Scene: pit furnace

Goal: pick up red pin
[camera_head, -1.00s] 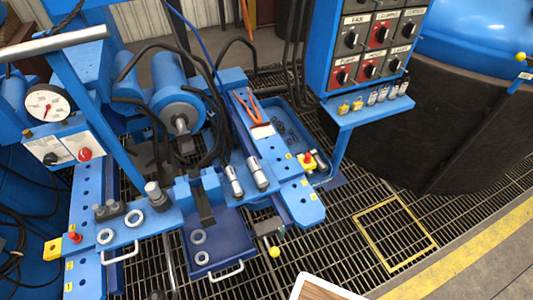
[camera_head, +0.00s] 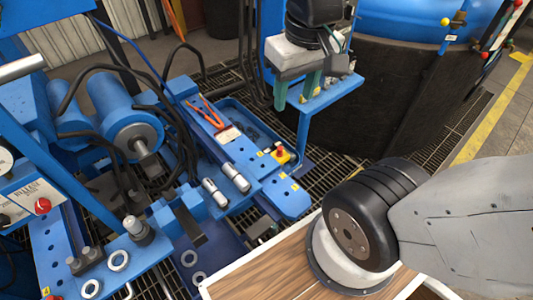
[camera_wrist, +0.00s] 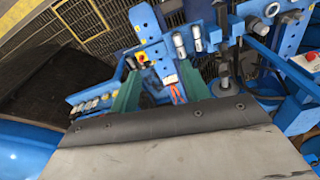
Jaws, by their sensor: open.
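I cannot make out a clear red pin. A small red-topped piece on a yellow base (camera_head: 280,155) sits at the near right of the blue bench; it also shows in the wrist view (camera_wrist: 142,58). Small yellow and grey pieces (camera_wrist: 92,104) stand in a row on the blue side shelf (camera_wrist: 78,98); in the head view my gripper hides most of them.
The blue bench (camera_head: 285,198) holds two grey cylinders (camera_head: 225,186), orange-handled pliers (camera_head: 207,113) and several metal rings (camera_head: 118,260). A black round tank (camera_head: 385,110) stands behind the shelf. Grating (camera_head: 335,180) covers the floor.

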